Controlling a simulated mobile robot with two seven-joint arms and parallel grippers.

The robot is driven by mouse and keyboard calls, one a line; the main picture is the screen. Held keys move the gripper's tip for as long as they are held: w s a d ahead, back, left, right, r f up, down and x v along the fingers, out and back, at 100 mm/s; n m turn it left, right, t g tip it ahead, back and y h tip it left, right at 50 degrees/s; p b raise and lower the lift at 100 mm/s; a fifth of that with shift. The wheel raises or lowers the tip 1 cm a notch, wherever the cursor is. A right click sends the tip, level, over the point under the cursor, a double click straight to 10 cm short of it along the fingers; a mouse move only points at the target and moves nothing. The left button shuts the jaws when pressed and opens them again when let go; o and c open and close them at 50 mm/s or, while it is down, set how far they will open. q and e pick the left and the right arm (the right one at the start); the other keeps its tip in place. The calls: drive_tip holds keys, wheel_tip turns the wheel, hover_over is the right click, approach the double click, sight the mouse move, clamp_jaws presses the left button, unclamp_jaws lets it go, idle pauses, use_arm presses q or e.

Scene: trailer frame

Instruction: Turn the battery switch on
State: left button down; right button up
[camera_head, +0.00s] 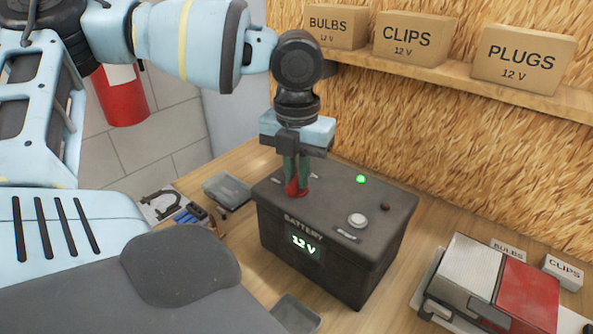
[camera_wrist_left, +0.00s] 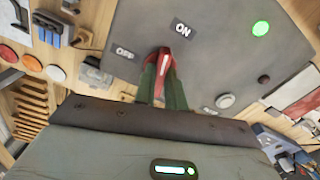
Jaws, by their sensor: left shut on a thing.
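The black battery box (camera_head: 335,235) stands on the wooden bench, with a glowing "12 V" display (camera_head: 304,243) on its front. Its red switch handle (camera_head: 293,190) is on the top at the left. My left gripper (camera_head: 298,178) reaches down from above and is shut on this handle. In the left wrist view the red handle (camera_wrist_left: 165,60) shows between the green fingers, its tip between the "OFF" label (camera_wrist_left: 123,52) and the "ON" label (camera_wrist_left: 183,28), nearer "ON". A green light (camera_head: 361,179) glows on the box top. My right gripper is out of view.
A shelf with cardboard boxes for bulbs (camera_head: 335,27), clips (camera_head: 415,40) and plugs (camera_head: 523,55) runs along the back wall. A grey tray (camera_head: 228,188) lies left of the battery. A red and silver device (camera_head: 500,285) is at the right.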

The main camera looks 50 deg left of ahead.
use_arm(q)
drive_tip(key=shift+m, duration=0.4)
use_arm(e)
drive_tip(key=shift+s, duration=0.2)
use_arm(q)
drive_tip(key=shift+m, duration=1.5)
drive_tip(key=c, duration=1.4)
unclamp_jaws()
drive_tip(key=shift+o, duration=0.2)
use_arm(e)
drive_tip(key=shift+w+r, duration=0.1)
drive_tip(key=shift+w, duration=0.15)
use_arm(q)
drive_tip(key=shift+r, duration=0.1)
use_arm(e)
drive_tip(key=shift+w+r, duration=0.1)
